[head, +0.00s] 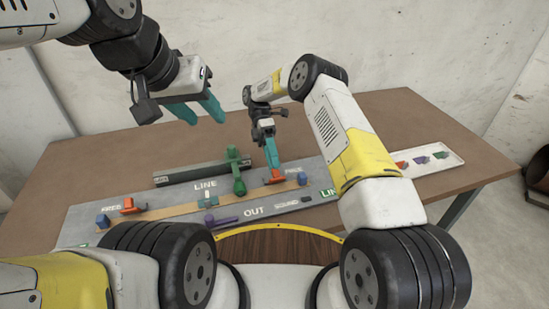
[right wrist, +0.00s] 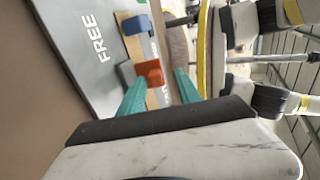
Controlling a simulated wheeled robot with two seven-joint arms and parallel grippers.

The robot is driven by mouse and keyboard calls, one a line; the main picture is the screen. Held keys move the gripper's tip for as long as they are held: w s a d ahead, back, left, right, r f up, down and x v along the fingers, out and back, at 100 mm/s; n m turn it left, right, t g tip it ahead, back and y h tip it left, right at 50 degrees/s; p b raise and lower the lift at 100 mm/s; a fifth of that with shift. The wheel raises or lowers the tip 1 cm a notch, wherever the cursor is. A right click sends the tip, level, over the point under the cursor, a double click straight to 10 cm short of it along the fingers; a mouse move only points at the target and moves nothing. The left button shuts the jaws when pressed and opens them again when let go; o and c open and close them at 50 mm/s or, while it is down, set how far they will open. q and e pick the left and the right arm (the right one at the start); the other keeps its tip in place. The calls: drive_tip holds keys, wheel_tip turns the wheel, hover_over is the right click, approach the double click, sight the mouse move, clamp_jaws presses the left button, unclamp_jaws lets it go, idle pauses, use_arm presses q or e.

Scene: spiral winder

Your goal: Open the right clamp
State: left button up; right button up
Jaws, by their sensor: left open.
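The right clamp has an orange part (head: 272,154) that stands up at the "FREE" end of the board in the head view. In the right wrist view its orange block (right wrist: 150,73) shows between my teal fingers. My right gripper (head: 267,133) is above this clamp, pointing down at it. In the right wrist view my right gripper (right wrist: 160,82) is open, one finger on each side of the orange block, with a gap at the right finger. Contact at the left finger is unclear. My left gripper (head: 213,108) is open and empty, raised above the back left of the table.
A blue block (head: 301,178) sits right of the clamp. A left clamp (head: 130,206), a green post (head: 239,182) and a purple piece (head: 222,220) are on the grey board (head: 160,232). A white tray (head: 446,158) with small coloured pieces lies at right. The table's (head: 400,112) back right is clear.

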wheel_tip(320, 180, up, 3)
drive_tip(key=shift+s, duration=0.15)
drive_tip(key=s+r, duration=0.1)
drive_tip(key=s, duration=1.4)
drive_tip(key=shift+s+d, duration=0.3)
drive_tip(key=shift+s, duration=0.05)
